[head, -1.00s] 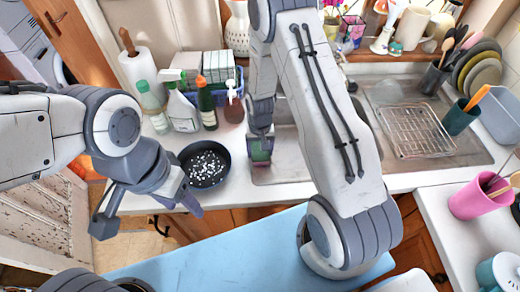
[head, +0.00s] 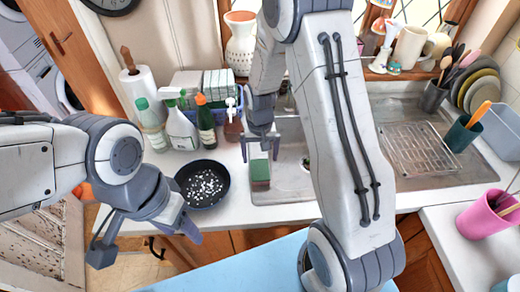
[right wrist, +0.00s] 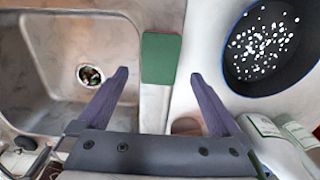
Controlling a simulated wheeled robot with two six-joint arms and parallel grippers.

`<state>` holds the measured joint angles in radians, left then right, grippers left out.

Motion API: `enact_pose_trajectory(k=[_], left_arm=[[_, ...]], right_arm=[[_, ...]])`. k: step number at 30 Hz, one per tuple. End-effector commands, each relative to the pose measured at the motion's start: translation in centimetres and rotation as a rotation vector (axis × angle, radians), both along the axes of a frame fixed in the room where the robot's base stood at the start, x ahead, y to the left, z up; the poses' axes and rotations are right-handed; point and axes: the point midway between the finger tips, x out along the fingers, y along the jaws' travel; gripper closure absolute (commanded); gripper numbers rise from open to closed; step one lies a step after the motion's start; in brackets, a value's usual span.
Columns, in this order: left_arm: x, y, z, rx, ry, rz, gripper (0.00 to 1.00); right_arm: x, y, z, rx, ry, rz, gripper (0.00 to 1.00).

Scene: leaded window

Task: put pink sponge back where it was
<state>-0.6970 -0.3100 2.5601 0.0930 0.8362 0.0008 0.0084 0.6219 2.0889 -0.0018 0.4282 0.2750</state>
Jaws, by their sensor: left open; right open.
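The sponge (head: 260,171) lies on the strip of counter at the left rim of the sink, green face up; little of any pink shows. It also shows in the right wrist view (right wrist: 161,57), just beyond my fingertips. My right gripper (head: 260,150) is open and empty, behind and above the sponge in the head view, apart from it. In the right wrist view the two fingers (right wrist: 159,75) are spread wide with nothing between them. My left gripper (head: 146,242) is open and empty, low at the left over the counter's front edge.
A black pan (head: 202,184) with white bits stands left of the sponge. The sink (head: 290,170) is right of it. Spray bottle (head: 181,126), green bottles and a blue crate (head: 238,92) stand at the back left. A drying rack (head: 418,150) is at the right.

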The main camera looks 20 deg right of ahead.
Motion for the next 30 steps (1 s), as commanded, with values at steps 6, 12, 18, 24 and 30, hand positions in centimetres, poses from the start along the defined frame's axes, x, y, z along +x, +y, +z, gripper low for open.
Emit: enact_pose_trajectory(k=[6, 12, 18, 24, 30], left_arm=[[0.0, 0.0, -1.0, 0.000, 0.000, 0.002, 0.42], [0.0, 0.0, -1.1, 0.000, 0.000, 0.002, 0.42], [0.0, 0.0, -1.1, 0.000, 0.000, 0.002, 0.42], [0.0, 0.0, -1.1, 0.000, 0.000, 0.002, 0.42], [0.0, 0.0, -1.1, 0.000, 0.000, 0.002, 0.42]], right_arm=[[0.1, 0.0, 3.2, 0.000, -0.004, 0.000, 0.00], [-0.8, 1.7, 5.5, 0.003, -0.007, 0.053, 0.00], [-7.6, 9.4, 11.4, 0.025, -0.028, 0.363, 0.00], [-17.6, 13.7, 15.2, 0.059, -0.038, 0.712, 0.00], [-23.0, 14.1, 16.1, 0.080, -0.038, 0.896, 0.00]])
